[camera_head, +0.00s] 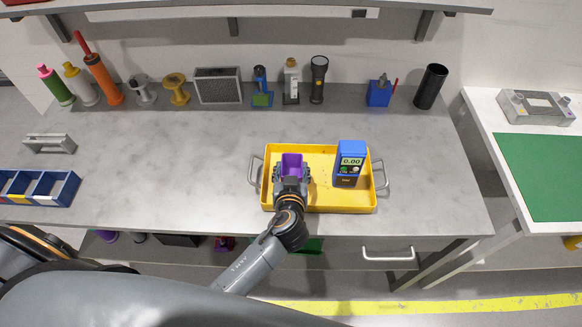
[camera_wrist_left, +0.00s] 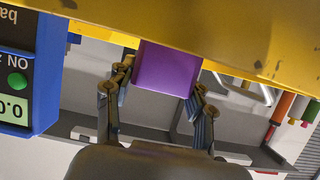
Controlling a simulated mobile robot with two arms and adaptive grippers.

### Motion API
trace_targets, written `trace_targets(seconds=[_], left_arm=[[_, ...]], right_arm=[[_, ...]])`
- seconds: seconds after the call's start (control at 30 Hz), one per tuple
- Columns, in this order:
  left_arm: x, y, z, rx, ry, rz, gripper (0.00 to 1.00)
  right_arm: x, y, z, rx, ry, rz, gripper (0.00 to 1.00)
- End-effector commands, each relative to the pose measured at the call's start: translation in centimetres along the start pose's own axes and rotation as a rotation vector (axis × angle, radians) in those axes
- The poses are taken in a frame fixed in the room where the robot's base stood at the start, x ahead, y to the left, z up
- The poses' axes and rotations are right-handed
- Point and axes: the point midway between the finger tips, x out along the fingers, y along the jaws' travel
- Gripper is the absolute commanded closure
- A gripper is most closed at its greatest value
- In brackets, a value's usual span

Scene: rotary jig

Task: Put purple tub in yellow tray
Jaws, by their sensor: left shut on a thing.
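The purple tub (camera_head: 292,160) is over the left part of the yellow tray (camera_head: 322,203) in the head view. My left gripper (camera_head: 292,174) comes in from the front and is shut on the tub, with a finger on each side. In the left wrist view, the purple tub (camera_wrist_left: 168,70) sits between the fingers of the left gripper (camera_wrist_left: 160,92), and the yellow tray (camera_wrist_left: 225,30) fills the top of the picture. The tub's base is hidden, so I cannot tell if it touches the tray floor. My right gripper is not in view.
A blue meter (camera_head: 351,160) stands in the right part of the tray. The tray has metal handles at both ends. Bottles, spools and a flashlight (camera_head: 319,80) line the back of the bench. A blue divided bin (camera_head: 62,188) is at left. The bench left of the tray is clear.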

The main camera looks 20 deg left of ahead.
Motion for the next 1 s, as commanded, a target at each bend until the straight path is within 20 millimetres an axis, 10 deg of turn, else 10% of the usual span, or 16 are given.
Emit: trace_targets(seconds=[0.17, 0.2, 0.3, 0.73, 1.0], left_arm=[[0.2, 0.0, 0.4, -0.001, 0.001, 0.000, 0.78], [0.2, 0.0, 0.4, -0.001, 0.001, 0.000, 0.44], [0.1, 0.0, 0.2, -0.001, 0.001, 0.000, 0.24], [-0.1, 0.0, -0.4, 0.001, 0.002, 0.001, 0.23], [-5.1, 0.1, 0.3, -0.005, 0.000, 0.002, 0.23]], right_arm=[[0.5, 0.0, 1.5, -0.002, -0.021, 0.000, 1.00], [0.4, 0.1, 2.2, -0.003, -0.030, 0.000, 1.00], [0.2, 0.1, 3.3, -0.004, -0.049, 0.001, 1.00], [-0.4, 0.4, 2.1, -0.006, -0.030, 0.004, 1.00], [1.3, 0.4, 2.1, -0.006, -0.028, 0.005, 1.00]])
